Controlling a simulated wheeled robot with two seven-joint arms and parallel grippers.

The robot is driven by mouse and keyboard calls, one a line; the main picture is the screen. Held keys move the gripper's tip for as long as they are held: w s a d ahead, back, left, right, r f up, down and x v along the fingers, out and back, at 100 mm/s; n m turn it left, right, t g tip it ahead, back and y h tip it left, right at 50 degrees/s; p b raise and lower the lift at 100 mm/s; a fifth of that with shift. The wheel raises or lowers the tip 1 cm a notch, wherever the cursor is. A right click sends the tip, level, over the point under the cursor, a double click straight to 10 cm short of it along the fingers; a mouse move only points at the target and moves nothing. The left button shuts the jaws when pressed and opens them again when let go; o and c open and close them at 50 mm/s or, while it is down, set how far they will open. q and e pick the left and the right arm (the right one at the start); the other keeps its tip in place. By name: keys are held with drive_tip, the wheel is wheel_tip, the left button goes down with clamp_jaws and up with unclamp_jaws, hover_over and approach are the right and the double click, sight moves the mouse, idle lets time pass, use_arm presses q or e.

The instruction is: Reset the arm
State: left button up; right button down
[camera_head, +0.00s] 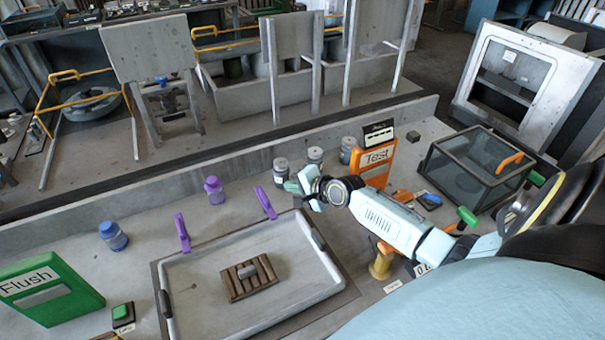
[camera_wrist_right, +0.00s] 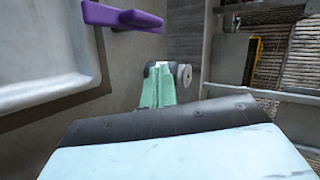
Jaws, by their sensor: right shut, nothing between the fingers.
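My right arm (camera_head: 395,222) reaches in from the right across the bench in the head view. Its gripper (camera_head: 297,187) has pale green fingers, shut and empty. It is above the bench behind the back right corner of the white tray (camera_head: 205,315), near the jars. In the right wrist view the fingers (camera_wrist_right: 158,88) are together with nothing between them. A purple clip (camera_head: 265,202) on the tray's back rim is left of the gripper and apart from it; it also shows in the wrist view (camera_wrist_right: 120,17). My left gripper is not in view.
The tray holds a wooden grate (camera_head: 236,284). Grey-lidded jars (camera_head: 282,172) and an orange Test sign (camera_head: 374,164) stand close to the gripper. A dark glass case (camera_head: 475,170) is at right, a green Flush box (camera_head: 48,290) at left. Bench between the bottles is bare.

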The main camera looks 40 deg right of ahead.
drive_tip(key=shift+p+v, duration=0.35)
drive_tip(key=shift+v, duration=1.8)
